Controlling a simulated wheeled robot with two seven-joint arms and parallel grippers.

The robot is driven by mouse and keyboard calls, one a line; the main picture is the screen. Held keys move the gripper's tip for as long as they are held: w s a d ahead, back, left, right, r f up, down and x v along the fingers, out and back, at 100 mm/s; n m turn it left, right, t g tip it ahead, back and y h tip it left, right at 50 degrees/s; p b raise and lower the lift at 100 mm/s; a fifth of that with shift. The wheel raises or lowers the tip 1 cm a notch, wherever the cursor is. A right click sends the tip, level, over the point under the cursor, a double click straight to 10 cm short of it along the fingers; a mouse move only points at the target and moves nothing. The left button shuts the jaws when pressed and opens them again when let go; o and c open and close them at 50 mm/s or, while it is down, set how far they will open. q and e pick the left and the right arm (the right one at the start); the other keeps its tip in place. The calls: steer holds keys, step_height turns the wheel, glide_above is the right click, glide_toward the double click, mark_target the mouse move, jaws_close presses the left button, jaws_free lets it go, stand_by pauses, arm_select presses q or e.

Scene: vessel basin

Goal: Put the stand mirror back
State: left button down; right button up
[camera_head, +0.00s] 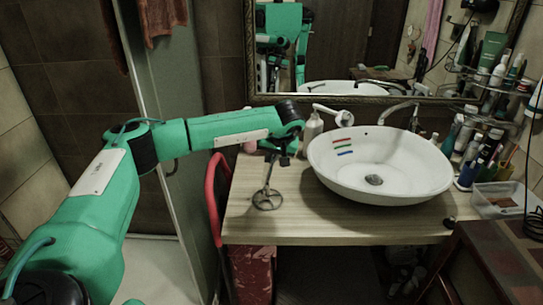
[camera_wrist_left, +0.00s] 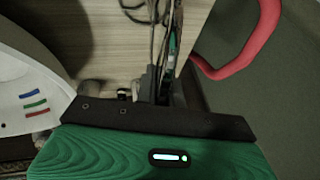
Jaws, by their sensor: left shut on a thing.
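The stand mirror (camera_head: 267,198) is a thin dark frame with a stem and a round, spoked base. In the head view it is upright over the left part of the wooden counter (camera_head: 290,228), left of the basin. I cannot tell whether its base touches the wood. My left gripper (camera_head: 281,158) is shut on its upper part, which the gripper and wrist partly hide. In the left wrist view, the gripper fingers (camera_wrist_left: 170,75) close around a narrow part, and thin wire-like parts of the stand mirror (camera_wrist_left: 150,14) show beyond them. My right gripper is not in view.
A white basin (camera_head: 335,165) with coloured stripes stands right of the stand mirror. A soap bottle (camera_head: 313,132) is behind. A red curved rail (camera_head: 212,190) borders the counter's left edge. Bottles (camera_head: 468,150) and a clear box (camera_head: 500,198) crowd the right. Front-left counter is clear.

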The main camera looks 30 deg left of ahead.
arm_select(q)
steer(key=c, duration=1.5)
jaws_free()
steer(key=shift+r, duration=0.15)
